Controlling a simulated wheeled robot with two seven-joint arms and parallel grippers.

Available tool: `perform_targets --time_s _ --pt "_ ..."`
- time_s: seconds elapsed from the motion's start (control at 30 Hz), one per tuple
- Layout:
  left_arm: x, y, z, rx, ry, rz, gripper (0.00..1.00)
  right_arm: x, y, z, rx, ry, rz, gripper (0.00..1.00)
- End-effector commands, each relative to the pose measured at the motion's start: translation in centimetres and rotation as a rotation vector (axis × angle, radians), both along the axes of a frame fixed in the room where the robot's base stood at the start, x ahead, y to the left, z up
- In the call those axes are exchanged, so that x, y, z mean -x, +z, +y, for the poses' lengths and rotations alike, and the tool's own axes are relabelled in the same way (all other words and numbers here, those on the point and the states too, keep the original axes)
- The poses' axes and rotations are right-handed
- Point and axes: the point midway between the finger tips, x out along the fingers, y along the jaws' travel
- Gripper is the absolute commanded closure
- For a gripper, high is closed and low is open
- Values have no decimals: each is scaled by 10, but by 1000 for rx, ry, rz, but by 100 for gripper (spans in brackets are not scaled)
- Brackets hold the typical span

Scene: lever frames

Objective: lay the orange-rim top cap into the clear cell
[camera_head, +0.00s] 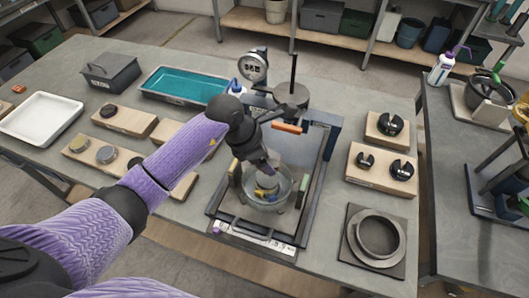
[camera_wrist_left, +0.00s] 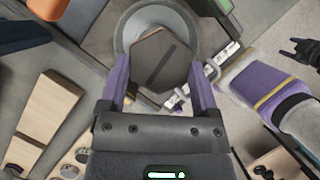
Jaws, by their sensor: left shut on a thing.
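The clear cell (camera_head: 285,192) is a round see-through bowl standing in the dark press frame (camera_head: 318,170). Small yellow and bluish pieces show inside it, partly hidden by my gripper. My left gripper (camera_head: 265,170) points down over the cell, its fingers close to the cell's mouth. In the left wrist view, a dark hexagonal piece with a slot, which I take for the top cap (camera_wrist_left: 160,60), sits between the purple fingers (camera_wrist_left: 160,85). The cell's round rim (camera_wrist_left: 127,27) shows behind it.
An orange-handled lever (camera_head: 287,128), a gauge (camera_head: 253,66) and a round weight (camera_head: 292,93) stand just behind the cell. Wooden blocks with black parts (camera_head: 381,170) and a ring on a dark plate (camera_head: 377,237) lie right. A teal tray (camera_head: 185,85) is back left.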

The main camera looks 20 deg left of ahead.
Motion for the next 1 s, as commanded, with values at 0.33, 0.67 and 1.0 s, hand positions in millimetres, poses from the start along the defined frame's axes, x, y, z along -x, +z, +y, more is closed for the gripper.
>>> perform_targets --time_s 0.33,0.67,1.0 --pt "0 -39 0 -1 0 0 100 2 -32 -13 22 7 6 41" --pt "0 -59 0 0 0 -1 100 4 -50 -10 17 5 11 41" --pt "0 -58 0 -1 0 -2 100 4 -49 -7 13 3 11 41"
